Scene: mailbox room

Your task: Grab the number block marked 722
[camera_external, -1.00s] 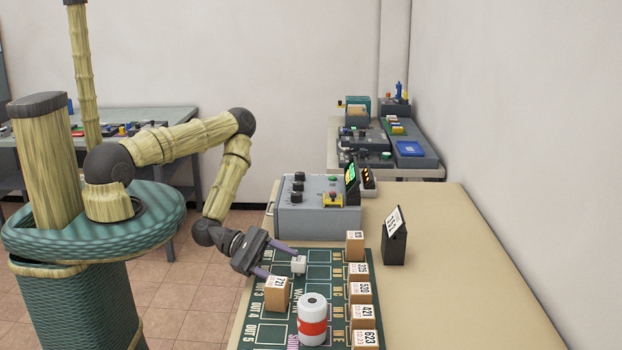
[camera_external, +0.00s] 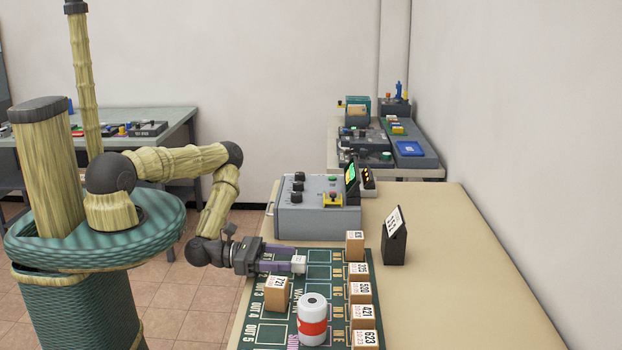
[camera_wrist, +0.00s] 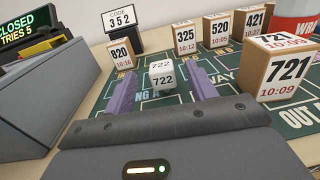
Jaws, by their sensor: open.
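The number block marked 722 (camera_wrist: 162,77) is a small white cube with black digits on its top and front. It sits on the green board (camera_external: 270,334) and also shows in the external view (camera_external: 299,264). My gripper (camera_wrist: 163,88) is open, with its two purple fingers on either side of the block. In the wrist view gaps show between the block and both fingers, and the block is near the fingertips. In the external view the gripper (camera_external: 288,260) is low and level over the board, and the fingers partly hide the block's side.
The block marked 721 (camera_wrist: 285,72) stands close on the right. Blocks 820 (camera_wrist: 122,54), 325 (camera_wrist: 186,38), 520 (camera_wrist: 219,29) and 421 (camera_wrist: 253,20) stand behind. A white-and-red canister (camera_external: 312,322) stands nearer the external camera. A grey control box (camera_external: 318,220) borders the board.

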